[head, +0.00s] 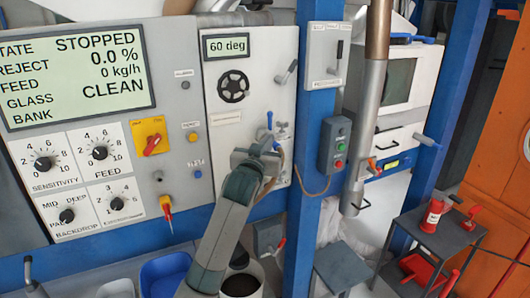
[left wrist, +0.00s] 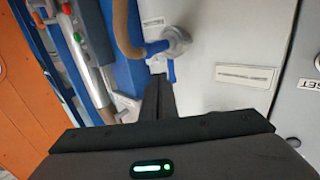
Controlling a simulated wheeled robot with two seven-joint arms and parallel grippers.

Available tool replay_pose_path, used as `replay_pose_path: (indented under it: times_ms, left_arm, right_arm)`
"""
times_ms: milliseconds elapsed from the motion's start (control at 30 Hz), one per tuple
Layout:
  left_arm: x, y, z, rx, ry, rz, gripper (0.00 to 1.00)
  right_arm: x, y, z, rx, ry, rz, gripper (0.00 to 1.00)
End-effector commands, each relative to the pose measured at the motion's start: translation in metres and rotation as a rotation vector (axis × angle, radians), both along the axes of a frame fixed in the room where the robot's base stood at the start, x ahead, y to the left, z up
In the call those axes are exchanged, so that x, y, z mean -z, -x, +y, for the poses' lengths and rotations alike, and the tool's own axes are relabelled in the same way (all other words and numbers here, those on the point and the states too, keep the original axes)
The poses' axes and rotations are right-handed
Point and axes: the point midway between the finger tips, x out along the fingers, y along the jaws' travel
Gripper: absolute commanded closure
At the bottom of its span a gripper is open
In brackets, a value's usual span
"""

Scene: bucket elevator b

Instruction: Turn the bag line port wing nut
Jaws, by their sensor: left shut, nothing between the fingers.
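The bag line port (left wrist: 178,40) is a grey round fitting on the pale panel in the left wrist view, with a brown hose (left wrist: 124,32) running from it. Blue parts that look like its wing nut (left wrist: 157,48) stick out beside it, just beyond my fingertips. In the head view a blue piece (head: 269,120) shows just above my gripper; my arm hides much of the port. My left gripper (head: 268,146) is shut and empty at the panel. Its dark fingers (left wrist: 159,82) are together, close to the blue parts; contact cannot be told. My right gripper is not in view.
A black handwheel (head: 233,86) and a lever (head: 287,72) sit on the panel above. A blue post (head: 306,150) with a push-button box (head: 334,145) stands right of my arm. A control panel with a display (head: 75,68) and knobs is at left.

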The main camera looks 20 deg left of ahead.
Motion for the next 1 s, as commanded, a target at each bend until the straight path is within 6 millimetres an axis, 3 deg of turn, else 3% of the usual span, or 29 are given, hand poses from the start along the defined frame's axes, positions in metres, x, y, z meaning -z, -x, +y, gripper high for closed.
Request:
replay_pose_path:
  times_ms: [300,667,767,800,867,967,1000]
  left_arm:
    - [0.001,0.03,-0.005,0.0,0.001,0.0,1.0]
    - [0.0,0.033,-0.005,0.0,0.0,0.0,1.0]
    - [0.003,0.032,-0.005,0.0,0.0,0.004,0.76]
    - [0.007,0.031,-0.005,0.001,-0.001,0.01,0.71]
    - [0.018,0.029,-0.006,0.003,-0.002,0.026,0.71]
    - [0.054,0.023,-0.007,0.009,-0.009,0.074,0.71]
    - [0.074,0.02,-0.008,0.013,-0.012,0.102,0.71]
  right_arm:
    - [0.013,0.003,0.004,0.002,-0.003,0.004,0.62]
    - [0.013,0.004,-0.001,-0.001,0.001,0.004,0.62]
    - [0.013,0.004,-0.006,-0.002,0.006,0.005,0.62]
    - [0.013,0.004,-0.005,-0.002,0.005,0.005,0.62]
    - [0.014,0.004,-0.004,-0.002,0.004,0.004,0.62]
    - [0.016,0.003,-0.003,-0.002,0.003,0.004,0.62]
    - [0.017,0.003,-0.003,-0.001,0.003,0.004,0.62]
